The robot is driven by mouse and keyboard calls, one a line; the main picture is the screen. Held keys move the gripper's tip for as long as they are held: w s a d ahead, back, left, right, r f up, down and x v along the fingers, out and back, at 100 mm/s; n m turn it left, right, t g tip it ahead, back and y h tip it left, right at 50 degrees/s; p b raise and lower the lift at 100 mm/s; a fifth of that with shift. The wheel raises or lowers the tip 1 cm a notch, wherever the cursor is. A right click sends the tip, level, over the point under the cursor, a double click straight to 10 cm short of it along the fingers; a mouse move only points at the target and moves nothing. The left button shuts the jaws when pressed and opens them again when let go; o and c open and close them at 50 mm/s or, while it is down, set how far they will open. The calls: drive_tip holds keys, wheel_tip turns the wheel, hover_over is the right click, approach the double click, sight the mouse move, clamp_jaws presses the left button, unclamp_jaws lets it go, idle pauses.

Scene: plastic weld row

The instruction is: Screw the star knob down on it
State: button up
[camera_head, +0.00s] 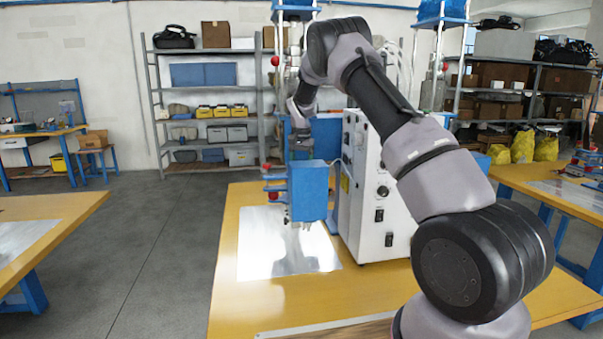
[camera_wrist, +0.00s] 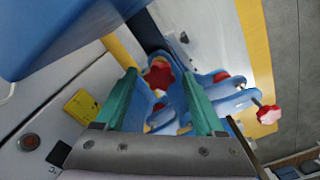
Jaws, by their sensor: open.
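A red star knob (camera_wrist: 158,75) shows in the wrist view on a blue bracket of the welding machine, between and just beyond my green fingertips. My gripper (camera_wrist: 158,82) is open, with a gap on each side of this knob in the picture; how far away the knob lies, I cannot tell. A second red star knob (camera_wrist: 267,114) sticks out on a bolt at the right, outside my fingers. In the head view, my arm reaches over to the blue welding machine (camera_head: 308,190); my gripper's fingers are not clear there. The knob's thread and seat are hidden.
A white control cabinet (camera_head: 375,190) stands close beside the machine, under my arm. A shiny metal sheet (camera_head: 265,250) lies on the yellow table (camera_head: 225,300). In the wrist view, a blue block (camera_wrist: 50,35) fills the upper left. Shelves (camera_head: 205,100) stand farther back.

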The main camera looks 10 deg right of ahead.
drive_tip(key=n, duration=0.5)
drive_tip(key=shift+n, duration=0.4)
drive_tip(key=n, duration=1)
drive_tip(key=shift+f+n, duration=0.1)
drive_tip(key=shift+n, duration=0.2)
drive_tip(key=n, duration=0.6)
